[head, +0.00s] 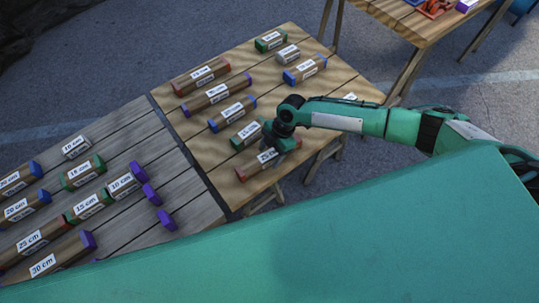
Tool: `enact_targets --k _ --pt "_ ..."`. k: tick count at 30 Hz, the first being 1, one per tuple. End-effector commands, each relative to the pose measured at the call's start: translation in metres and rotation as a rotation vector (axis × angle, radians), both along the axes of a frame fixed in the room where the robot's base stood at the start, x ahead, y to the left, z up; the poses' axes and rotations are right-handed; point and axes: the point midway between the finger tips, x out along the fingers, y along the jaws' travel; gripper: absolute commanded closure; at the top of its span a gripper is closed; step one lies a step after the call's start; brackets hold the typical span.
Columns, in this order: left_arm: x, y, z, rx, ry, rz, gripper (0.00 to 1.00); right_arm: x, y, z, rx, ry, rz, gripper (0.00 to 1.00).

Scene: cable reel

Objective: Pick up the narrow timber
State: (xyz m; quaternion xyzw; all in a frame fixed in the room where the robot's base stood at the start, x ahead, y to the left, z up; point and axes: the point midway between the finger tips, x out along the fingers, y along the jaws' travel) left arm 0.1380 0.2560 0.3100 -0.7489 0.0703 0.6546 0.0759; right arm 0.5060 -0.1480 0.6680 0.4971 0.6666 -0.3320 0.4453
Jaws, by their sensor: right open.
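Several labelled timbers with coloured ends lie on the light wooden table, and I cannot tell which one is the narrow timber. My right gripper (274,146) is open, over the near end of this table. Directly below it lies a red-ended timber (246,172), its label partly hidden by the gripper. A green-ended timber (238,142) lies just to the left of the gripper. Farther back are a blue-ended timber (232,113), a long purple-ended timber (216,93) and a long red-ended timber (200,77). Whether the gripper touches a timber is hidden. My left gripper is out of view.
A grey plank table (190,205) at left holds several more labelled timbers and loose purple blocks (166,219). At the back of the light table lie a green-ended timber (270,41) and a blue-ended one (304,70). Another wooden table (400,22) stands at upper right.

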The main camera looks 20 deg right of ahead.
Motion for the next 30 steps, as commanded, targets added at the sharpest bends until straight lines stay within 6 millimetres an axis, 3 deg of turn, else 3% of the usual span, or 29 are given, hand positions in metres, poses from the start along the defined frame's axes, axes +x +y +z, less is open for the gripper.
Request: enact_targets --k 10,18,30 --pt "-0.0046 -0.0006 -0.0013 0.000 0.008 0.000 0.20 -0.0014 0.0032 -0.0096 -0.001 0.001 0.000 0.38" --pt "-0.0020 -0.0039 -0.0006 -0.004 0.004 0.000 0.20 -0.0012 0.0031 -0.0092 -0.001 0.000 0.000 0.91" --pt "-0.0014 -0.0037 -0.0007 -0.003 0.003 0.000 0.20 -0.0004 0.0034 -0.0003 0.002 -0.002 0.001 0.92"
